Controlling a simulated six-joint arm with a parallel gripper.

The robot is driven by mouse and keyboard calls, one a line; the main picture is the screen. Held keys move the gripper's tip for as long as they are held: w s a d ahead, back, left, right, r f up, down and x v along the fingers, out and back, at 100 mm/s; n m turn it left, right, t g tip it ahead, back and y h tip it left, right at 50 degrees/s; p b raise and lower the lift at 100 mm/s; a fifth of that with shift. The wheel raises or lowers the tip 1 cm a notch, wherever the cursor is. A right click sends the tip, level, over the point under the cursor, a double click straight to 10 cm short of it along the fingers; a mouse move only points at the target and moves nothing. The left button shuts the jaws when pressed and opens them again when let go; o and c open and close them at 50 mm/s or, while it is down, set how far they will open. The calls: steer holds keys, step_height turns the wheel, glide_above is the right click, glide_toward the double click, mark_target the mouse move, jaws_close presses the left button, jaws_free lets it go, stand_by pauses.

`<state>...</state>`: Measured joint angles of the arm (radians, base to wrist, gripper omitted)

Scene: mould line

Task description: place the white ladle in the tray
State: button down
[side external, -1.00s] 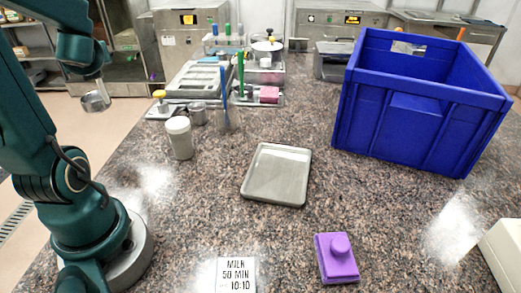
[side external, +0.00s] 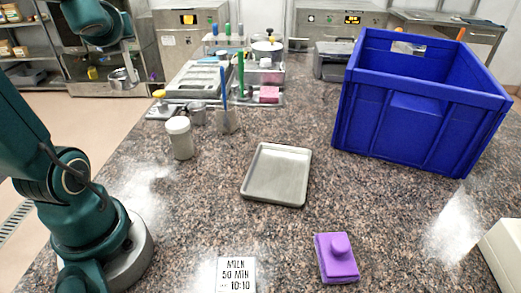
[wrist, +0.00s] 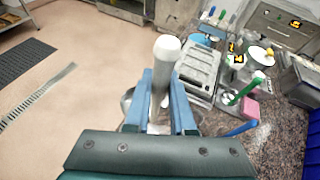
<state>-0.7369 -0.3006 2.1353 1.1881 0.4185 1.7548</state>
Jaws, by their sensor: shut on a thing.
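The white ladle has a white handle (wrist: 162,75) and a round metal bowl, which shows in the side view (side external: 118,77). My gripper (side external: 127,46) is shut on the handle and holds the ladle in the air at the upper left, beyond the counter's left edge. In the wrist view the handle stands between the blue jaws (wrist: 160,100), and part of the bowl shows behind them. The tray (side external: 275,182) is a shallow grey metal one, lying empty on the counter, well to the right of and nearer than my gripper.
A white-lidded jar (side external: 180,140), a metal cup (side external: 197,115) and a blue-handled scraper (side external: 226,118) stand left of the tray. A big blue crate (side external: 410,125) stands right. A purple block (side external: 336,258) and a label card (side external: 236,274) lie in front. Counter around the tray is clear.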

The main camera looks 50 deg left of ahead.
steer(key=w+d+m+t+h, duration=0.35)
steer(key=w+d, duration=0.25)
steer(key=d, duration=0.5)
steer(key=w+d+m+t+h, duration=0.35)
steer(key=w+d+m, duration=0.2)
steer(key=d, duration=0.55)
steer(key=w+d+f, duration=0.2)
steer(key=d+f, duration=0.4)
steer(key=f, duration=0.2)
steer(key=w+d+f, duration=0.2)
steer(key=d+f, duration=0.4)
steer(key=f, duration=0.2)
steer(key=shift+w, duration=0.35)
steer(key=shift+f, duration=0.1)
steer(key=c, duration=0.8)
jaws_free()
steer(key=shift+o, duration=0.2)
